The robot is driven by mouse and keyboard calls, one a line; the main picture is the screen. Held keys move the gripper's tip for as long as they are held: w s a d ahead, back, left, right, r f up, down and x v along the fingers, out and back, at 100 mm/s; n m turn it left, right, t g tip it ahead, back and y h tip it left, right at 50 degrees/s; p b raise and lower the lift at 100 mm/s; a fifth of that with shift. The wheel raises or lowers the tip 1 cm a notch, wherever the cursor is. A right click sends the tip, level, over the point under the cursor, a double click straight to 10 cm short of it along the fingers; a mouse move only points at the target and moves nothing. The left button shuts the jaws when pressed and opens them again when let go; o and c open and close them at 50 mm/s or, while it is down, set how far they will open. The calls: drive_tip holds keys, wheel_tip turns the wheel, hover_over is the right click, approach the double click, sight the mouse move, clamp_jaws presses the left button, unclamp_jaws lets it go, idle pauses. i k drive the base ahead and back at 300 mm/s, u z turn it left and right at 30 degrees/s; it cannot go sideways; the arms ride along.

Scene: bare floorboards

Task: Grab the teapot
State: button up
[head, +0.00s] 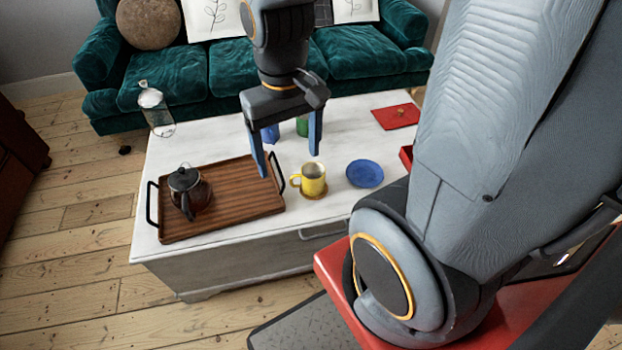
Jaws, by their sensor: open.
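The teapot (191,194) is dark glass with a black lid and handle. It stands upright on the left part of a brown wooden tray (240,198), which has black handles at its ends. The tray lies on a white table (330,228). My gripper (289,164) points down with its two blue fingers apart and nothing between them. In the picture it is right of the teapot, over the tray's right end and near the yellow mug. Its exact height above the table is hard to tell.
A yellow mug (312,178) on a coaster and a blue plate (365,173) stand right of the tray. Blue and green items (302,126) are partly behind my gripper. A glass bottle (154,112) is at the back left. A green sofa (160,75) borders the table's far side.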

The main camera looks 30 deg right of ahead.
sight(200, 197)
drive_tip(key=u, duration=0.4)
drive_tip(key=k, duration=0.75)
drive_tip(key=u, duration=0.35)
drive_tip(key=i, duration=0.4)
drive_tip(key=z, duration=0.1)
